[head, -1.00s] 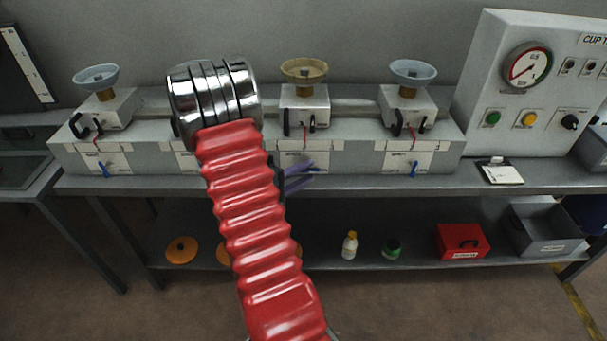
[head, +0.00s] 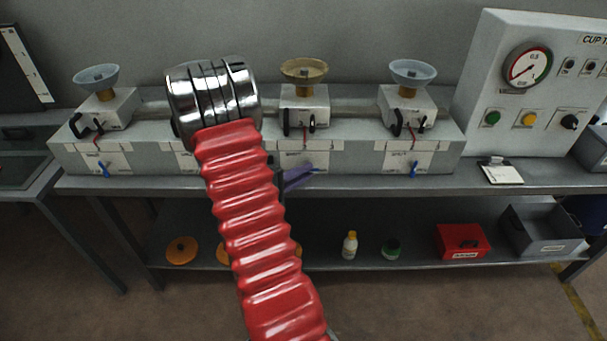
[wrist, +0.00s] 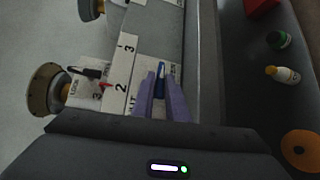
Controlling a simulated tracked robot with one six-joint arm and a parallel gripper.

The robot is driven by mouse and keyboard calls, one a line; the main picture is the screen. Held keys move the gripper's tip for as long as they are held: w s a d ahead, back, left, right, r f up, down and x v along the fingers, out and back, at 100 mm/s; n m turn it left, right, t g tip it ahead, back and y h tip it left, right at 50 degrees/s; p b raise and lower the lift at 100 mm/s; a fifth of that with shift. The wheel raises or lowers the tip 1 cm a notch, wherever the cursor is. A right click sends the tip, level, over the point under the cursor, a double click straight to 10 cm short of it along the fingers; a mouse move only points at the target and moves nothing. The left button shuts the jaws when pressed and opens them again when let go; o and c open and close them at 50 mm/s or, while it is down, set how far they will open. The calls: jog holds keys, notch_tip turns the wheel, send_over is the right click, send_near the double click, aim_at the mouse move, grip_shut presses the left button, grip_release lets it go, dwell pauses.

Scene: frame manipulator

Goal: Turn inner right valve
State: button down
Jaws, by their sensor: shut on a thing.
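The inner right valve's small blue handle (head: 314,170) is on the front of the bench unit, below the station with the tan cup (head: 303,70). My gripper (head: 298,178) shows as purple fingers reaching to that handle from the left. In the wrist view my gripper (wrist: 161,88) is shut on the blue handle (wrist: 161,76), one finger on each side. The handle points along the fingers in that view. Its base is partly hidden by the fingers. My red arm covers the inner left station in the head view.
Other blue valve handles sit at the far left (head: 104,169) and far right (head: 414,169). A clipboard (head: 501,171) lies on the bench at right, by the gauge panel (head: 527,110). The lower shelf holds a bottle (head: 350,245) and a red box (head: 462,241).

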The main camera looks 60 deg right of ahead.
jog(key=shift+f, duration=0.25)
jog(key=n+h, duration=0.1)
jog(key=n+g+h, duration=0.1)
jog(key=n+h, duration=0.1)
jog(key=shift+s+d+f, duration=0.1)
jog(key=shift+s+f, duration=0.05)
jog(key=shift+f, duration=0.2)
jog(key=shift+s+f+n+t+h, duration=0.1)
jog(key=shift+n+t+h, duration=0.15)
jog(key=shift+n+h, duration=0.75)
jog(key=shift+s+f+n+t+h, duration=0.1)
jog(key=shift+n+t+h, duration=0.15)
jog(key=shift+n+h, duration=0.75)
jog(key=shift+w+n+y, duration=0.1)
jog(key=shift+n+y, duration=0.2)
jog(key=shift+n, duration=0.1)
jog(key=c, duration=1.7)
grip_release()
jog(key=shift+r, duration=0.15)
jog(key=shift+c, duration=0.2)
jog(key=shift+w, duration=0.1)
